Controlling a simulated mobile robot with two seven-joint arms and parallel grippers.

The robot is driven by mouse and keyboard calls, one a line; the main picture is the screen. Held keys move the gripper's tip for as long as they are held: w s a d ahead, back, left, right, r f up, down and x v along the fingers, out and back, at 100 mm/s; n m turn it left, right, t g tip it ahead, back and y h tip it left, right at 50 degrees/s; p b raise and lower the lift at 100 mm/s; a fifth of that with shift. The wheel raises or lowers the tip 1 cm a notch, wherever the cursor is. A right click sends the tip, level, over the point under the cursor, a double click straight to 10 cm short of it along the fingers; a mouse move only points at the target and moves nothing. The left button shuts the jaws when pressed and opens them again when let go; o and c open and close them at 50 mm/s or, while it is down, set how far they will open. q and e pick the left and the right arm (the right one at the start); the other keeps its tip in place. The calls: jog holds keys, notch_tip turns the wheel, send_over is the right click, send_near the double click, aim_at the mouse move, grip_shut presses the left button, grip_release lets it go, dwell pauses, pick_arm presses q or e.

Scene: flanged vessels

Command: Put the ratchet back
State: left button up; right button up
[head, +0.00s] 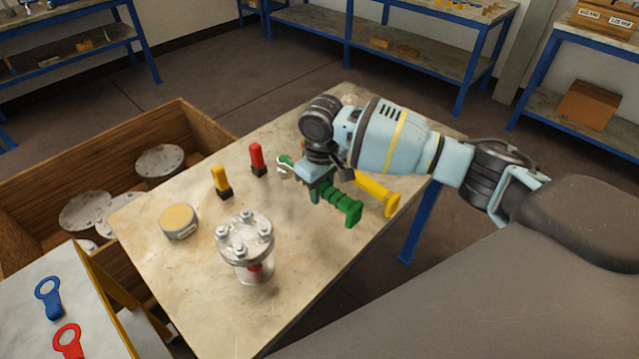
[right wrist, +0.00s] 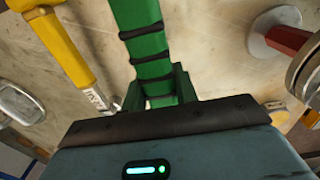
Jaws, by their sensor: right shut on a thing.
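My right gripper (head: 322,188) is shut on a green-handled tool (head: 345,204), which I take to be the ratchet. Its ribbed handle sticks out to the lower right over the table. In the right wrist view the green handle (right wrist: 145,40) with black rings runs up from between the jaws. A small metal and green part (head: 284,164) shows just left of the gripper; I cannot tell whether it belongs to the same tool. A yellow-handled tool (head: 376,192) is just right of the green handle, and also shows in the wrist view (right wrist: 60,48). My left gripper is out of view.
The table (head: 190,275) carries a flanged glass vessel (head: 246,245), a round yellow-topped tin (head: 179,220), and yellow (head: 220,180) and red (head: 257,158) upright pieces in black bases. A wooden crate (head: 200,125) with metal flanges stands left. Blue and red ring-ended tags lie lower left.

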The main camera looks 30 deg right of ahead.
notch_tip(320, 180, down, 4)
jog(key=shift+r+b, duration=0.1)
jog(key=shift+b, duration=0.9)
jog(key=shift+f, duration=0.8)
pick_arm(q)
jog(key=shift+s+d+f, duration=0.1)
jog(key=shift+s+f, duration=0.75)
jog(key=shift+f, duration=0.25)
pick_arm(e)
jog(key=shift+f, duration=0.35)
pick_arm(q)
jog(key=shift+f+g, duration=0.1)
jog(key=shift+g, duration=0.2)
pick_arm(e)
jog(key=shift+f, duration=0.5)
jog(key=o, duration=1.6)
jog(key=shift+f, duration=0.15)
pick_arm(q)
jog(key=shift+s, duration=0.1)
pick_arm(e)
jog(key=shift+o, duration=0.2)
